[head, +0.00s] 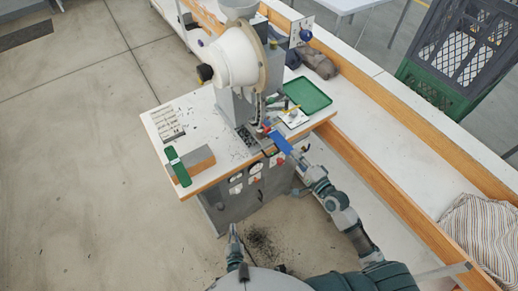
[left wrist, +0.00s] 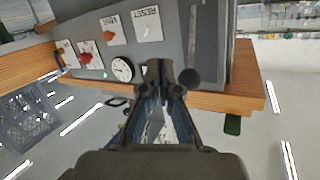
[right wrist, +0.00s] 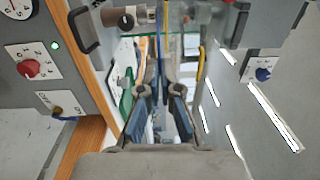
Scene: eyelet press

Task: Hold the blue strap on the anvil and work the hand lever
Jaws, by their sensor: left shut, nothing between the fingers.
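The blue strap (head: 281,142) lies at the front of the press, with one end at the anvil area under the press head. My left gripper (head: 233,230) is low in front of the cabinet, shut and empty. In the left wrist view, a grey bar with a dark ball end (left wrist: 190,77), which looks like the hand lever, stands just right of the left fingertips (left wrist: 165,72). Contact cannot be told.
The press (head: 238,58) stands on a wood-edged bench (head: 160,118). A green tray (head: 308,96) is at right, and a box with a green item (head: 178,167) at front left. The cabinet front carries a gauge (left wrist: 122,69) and knobs. Dark bits litter the floor.

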